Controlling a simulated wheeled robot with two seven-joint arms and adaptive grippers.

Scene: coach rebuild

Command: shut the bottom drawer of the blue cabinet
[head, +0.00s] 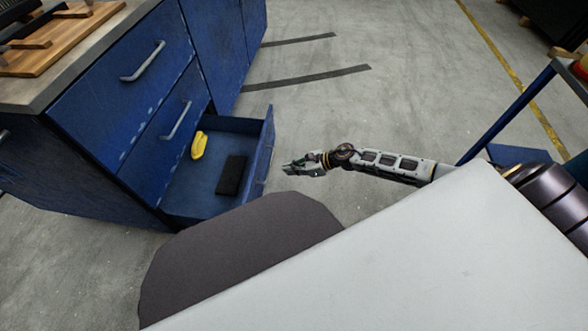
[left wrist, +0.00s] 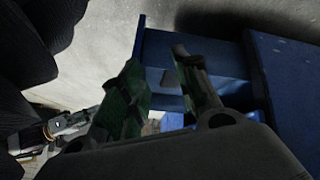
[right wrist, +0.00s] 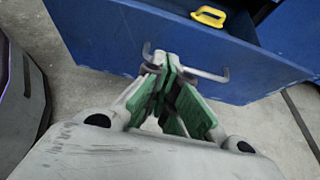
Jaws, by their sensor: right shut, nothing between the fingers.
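The blue cabinet (head: 125,100) stands at the left in the head view. Its bottom drawer (head: 262,150) is pulled out, with a yellow item (head: 199,145) and a black block (head: 231,175) inside. My right gripper (head: 290,168) is outside the drawer, near its front panel. In the right wrist view the right gripper (right wrist: 166,62) is shut and empty, its tips at the bar handle (right wrist: 215,76) on the drawer front (right wrist: 110,35); contact is unclear. My left gripper (left wrist: 158,58) shows only in its wrist view, fingers apart, with the blue drawer (left wrist: 205,60) beyond.
The upper drawers look shut. A worktop with a wooden board (head: 60,45) tops the cabinet. A dark rounded shape and a pale flat surface fill the foreground. A blue-framed cart (head: 510,110) stands at the right. The floor (head: 350,110) beyond the drawer is clear.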

